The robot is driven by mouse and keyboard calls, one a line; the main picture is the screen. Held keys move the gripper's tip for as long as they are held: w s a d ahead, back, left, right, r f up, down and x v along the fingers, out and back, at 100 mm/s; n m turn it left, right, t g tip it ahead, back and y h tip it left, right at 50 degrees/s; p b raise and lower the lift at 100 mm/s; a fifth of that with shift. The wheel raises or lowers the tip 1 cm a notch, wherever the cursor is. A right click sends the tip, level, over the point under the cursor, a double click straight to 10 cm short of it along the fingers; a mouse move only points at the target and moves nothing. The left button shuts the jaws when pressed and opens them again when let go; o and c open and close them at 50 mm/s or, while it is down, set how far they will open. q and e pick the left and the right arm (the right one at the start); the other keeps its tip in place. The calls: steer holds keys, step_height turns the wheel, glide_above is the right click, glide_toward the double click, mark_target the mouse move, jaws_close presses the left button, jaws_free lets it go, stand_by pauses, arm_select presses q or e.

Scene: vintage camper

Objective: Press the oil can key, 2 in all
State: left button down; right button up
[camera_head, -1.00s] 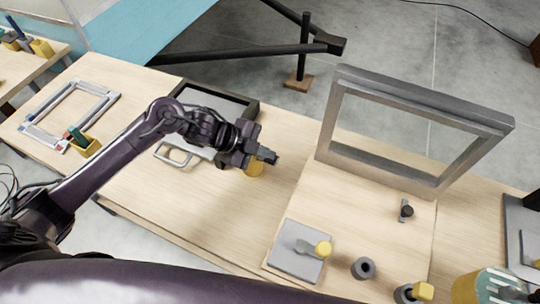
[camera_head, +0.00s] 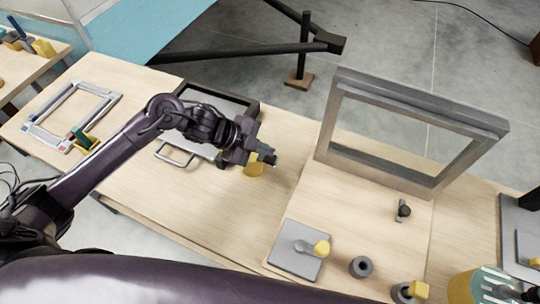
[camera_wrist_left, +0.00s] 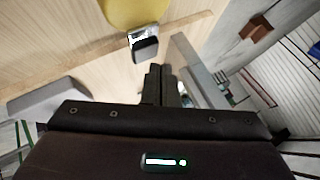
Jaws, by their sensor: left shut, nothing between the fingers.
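A yellow object (camera_head: 254,169), which I take to be the oil can, stands on the wooden bench and is partly hidden by my left gripper (camera_head: 268,158) in the head view. In the left wrist view, its rounded yellow body (camera_wrist_left: 137,12) is cut off at the top edge. A small black and silver key (camera_wrist_left: 145,42) sticks out from it toward my gripper. My left gripper (camera_wrist_left: 160,72) is shut and empty, with its fingertips close to the key. A small gap shows between them in the picture. My right gripper is not in view.
A grey upright frame (camera_head: 328,118) stands to the right. A dark-rimmed tray (camera_head: 252,108) lies behind my gripper, and a flat light frame (camera_head: 32,125) lies at the left. A grey plate (camera_head: 285,262) with a yellow knob lies in front. The bench between is clear.

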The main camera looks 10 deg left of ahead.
mark_target(265, 158)
arm_select(q)
steer(key=shift+r+p, duration=2.25)
steer(key=shift+r, duration=0.35)
steer(key=shift+f, duration=0.1)
stand_by(0.4)
